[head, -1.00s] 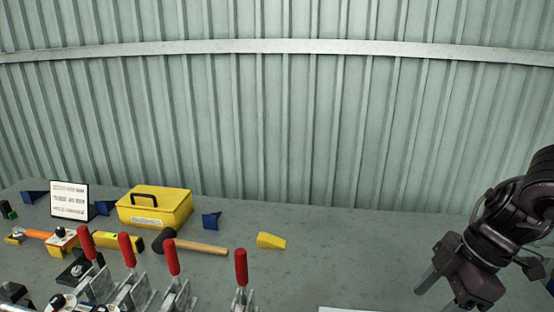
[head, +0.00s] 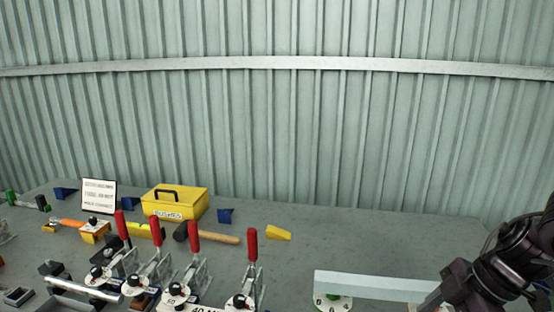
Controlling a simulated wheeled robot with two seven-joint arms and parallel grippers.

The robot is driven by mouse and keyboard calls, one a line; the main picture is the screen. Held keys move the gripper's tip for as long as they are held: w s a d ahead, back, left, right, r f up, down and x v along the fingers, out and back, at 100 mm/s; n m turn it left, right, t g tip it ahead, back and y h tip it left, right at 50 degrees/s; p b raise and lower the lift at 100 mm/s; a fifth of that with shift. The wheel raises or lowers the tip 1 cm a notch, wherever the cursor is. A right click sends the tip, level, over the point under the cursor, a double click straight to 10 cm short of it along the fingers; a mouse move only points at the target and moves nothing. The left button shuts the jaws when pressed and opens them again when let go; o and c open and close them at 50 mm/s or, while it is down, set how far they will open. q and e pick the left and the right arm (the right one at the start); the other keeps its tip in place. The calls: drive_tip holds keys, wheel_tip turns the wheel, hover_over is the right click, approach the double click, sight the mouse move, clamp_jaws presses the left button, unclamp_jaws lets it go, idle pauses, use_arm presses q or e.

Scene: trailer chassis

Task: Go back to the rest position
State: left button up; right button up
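My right gripper (head: 438,300) is at the lower right, at the right end of a long pale bar (head: 375,286). Its fingers are partly cut off by the lower edge, and I cannot tell whether they are apart or touch the bar. My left gripper is not in view.
Several red-handled toggle clamps (head: 252,246) stand along the front of the grey bench (head: 350,234). Behind them are a yellow toolbox (head: 176,203), a hammer (head: 215,234), a yellow wedge (head: 278,233), a blue wedge (head: 225,216) and a white sign (head: 99,196). The bench's back right is clear.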

drive_tip(key=w+a+f+m+t+h, duration=0.1)
drive_tip(key=w+a+f+m+t, duration=0.25)
drive_tip(key=f, duration=0.25)
drive_tip(key=w+a+f+m+t, duration=0.2)
drive_tip(key=f+t, duration=0.3)
drive_tip(key=f, duration=0.2)
drive_tip(key=s+a+f+m+g+h, duration=0.2)
drive_tip(key=s+f+m+g, duration=0.2)
drive_tip(key=s, duration=0.4)
drive_tip(key=s+a+f+m+g+h, duration=0.1)
drive_tip(key=s+f+m+g, duration=0.3)
drive_tip(key=s, duration=0.3)
wheel_tip(320, 180, down, 29)
drive_tip(key=s, duration=0.2)
drive_tip(key=s+d+f, duration=0.1)
drive_tip(key=s+f, duration=0.8)
drive_tip(key=s+d+f+g, duration=0.1)
drive_tip(key=s+d+f, duration=0.1)
drive_tip(key=s+f, duration=0.7)
drive_tip(key=shift+s+d+f+h, duration=0.3)
drive_tip(key=shift+s+h, duration=0.1)
drive_tip(key=shift+s, duration=0.3)
drive_tip(key=shift+g, duration=0.25)
